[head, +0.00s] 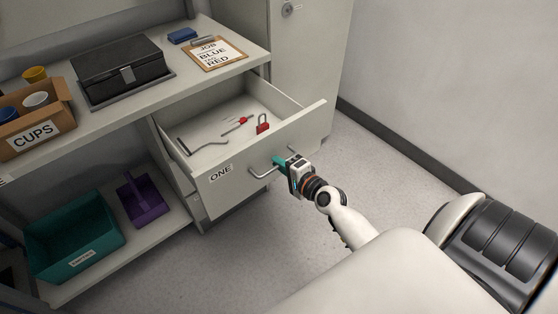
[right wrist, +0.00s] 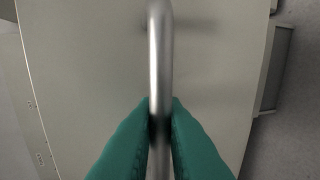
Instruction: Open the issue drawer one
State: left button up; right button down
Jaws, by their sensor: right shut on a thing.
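The issue drawer one (head: 258,158), labelled "ONE" on its front, stands pulled out from under the counter in the head view. Inside lie a red padlock (head: 263,124), a small red-handled item (head: 238,124) and a bent grey metal piece (head: 200,147). My right gripper (head: 277,162) is at the drawer's bar handle (head: 262,174). In the right wrist view its green fingers (right wrist: 160,120) are shut on the metal handle (right wrist: 160,50), one on each side. My left gripper is not in view.
The counter (head: 205,82) carries a "CUPS" box (head: 38,128), a black case (head: 122,72) and a clipboard (head: 216,53). A teal bin (head: 75,245) and a purple holder (head: 143,198) stand on the lower shelf. The floor (head: 385,165) right of the drawer is clear.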

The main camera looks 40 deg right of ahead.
jog(key=shift+s, duration=0.35)
jog(key=c, duration=1.6)
grip_release()
jog(key=shift+b+v, duration=0.6)
jog(key=shift+v, duration=5.4)
